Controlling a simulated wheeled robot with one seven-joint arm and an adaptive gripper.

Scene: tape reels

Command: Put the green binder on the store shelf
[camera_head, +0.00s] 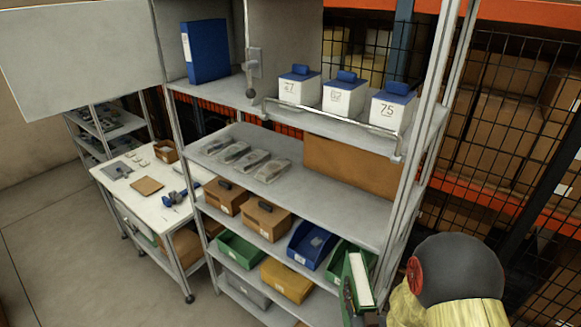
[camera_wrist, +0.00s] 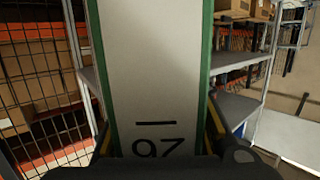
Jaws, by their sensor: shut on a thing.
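The green binder (camera_head: 359,278) is at the lower right of the head view, in front of the shelf's right end. It is upright and slightly tilted, with its white side showing. In the wrist view the binder (camera_wrist: 155,75) fills the middle, with a white spine, green edges and a dark upside-down number. My gripper (camera_wrist: 160,140) is shut on it, one finger on each side. My arm hides part of the head view. The grey store shelf (camera_head: 325,200) has several levels; its middle board has bare room at the front.
A blue binder (camera_head: 206,51) stands on the upper board, left of three numbered white boxes (camera_head: 343,97) behind a rail. Clear packs (camera_head: 250,158) and a brown panel (camera_head: 347,170) are on the middle board. Bins (camera_head: 312,245) sit below. A white table (camera_head: 150,188) stands left.

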